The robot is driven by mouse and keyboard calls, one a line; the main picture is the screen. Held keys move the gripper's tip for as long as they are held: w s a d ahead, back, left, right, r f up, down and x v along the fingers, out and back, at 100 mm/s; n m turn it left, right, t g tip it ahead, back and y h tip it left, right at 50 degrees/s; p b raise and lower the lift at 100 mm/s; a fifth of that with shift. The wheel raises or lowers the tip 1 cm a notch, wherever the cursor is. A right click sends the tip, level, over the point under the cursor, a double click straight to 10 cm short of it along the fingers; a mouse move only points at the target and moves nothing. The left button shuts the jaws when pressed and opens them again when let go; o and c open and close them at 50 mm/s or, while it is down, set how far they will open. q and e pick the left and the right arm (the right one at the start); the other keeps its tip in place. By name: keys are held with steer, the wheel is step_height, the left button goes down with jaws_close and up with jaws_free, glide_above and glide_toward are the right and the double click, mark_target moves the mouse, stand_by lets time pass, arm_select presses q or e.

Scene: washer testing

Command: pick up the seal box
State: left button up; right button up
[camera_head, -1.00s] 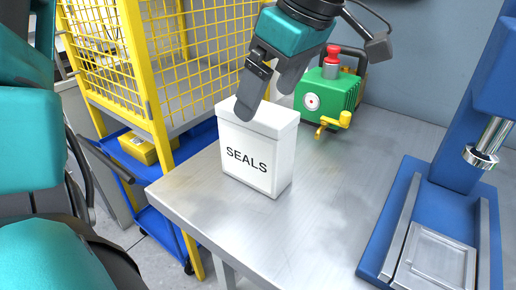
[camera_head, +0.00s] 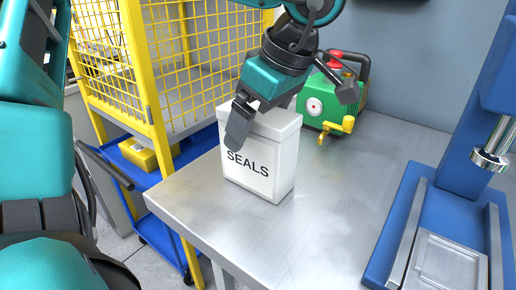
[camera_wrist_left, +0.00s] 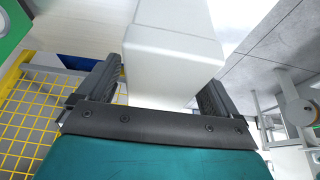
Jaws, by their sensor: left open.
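The seal box (camera_head: 262,165) is a white, lidded box marked "SEALS", upright near the left edge of the metal table. My left gripper (camera_head: 258,122) is over its top, tilted downward. In the left wrist view the white box (camera_wrist_left: 170,55) lies between the two open fingers of the left gripper (camera_wrist_left: 158,85). I cannot tell whether either finger touches it. My right gripper is not in view.
A green machine (camera_head: 325,103) with a yellow tap stands behind the box. A blue press (camera_head: 408,225) is at the right. A yellow mesh cage (camera_head: 215,45) and blue cart (camera_head: 160,185) stand left of the table (camera_head: 325,235). Table space right of the box is clear.

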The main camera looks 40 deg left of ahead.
arm_select(q)
steer(key=shift+f, duration=0.25)
stand_by(0.4)
steer(key=c, duration=1.7)
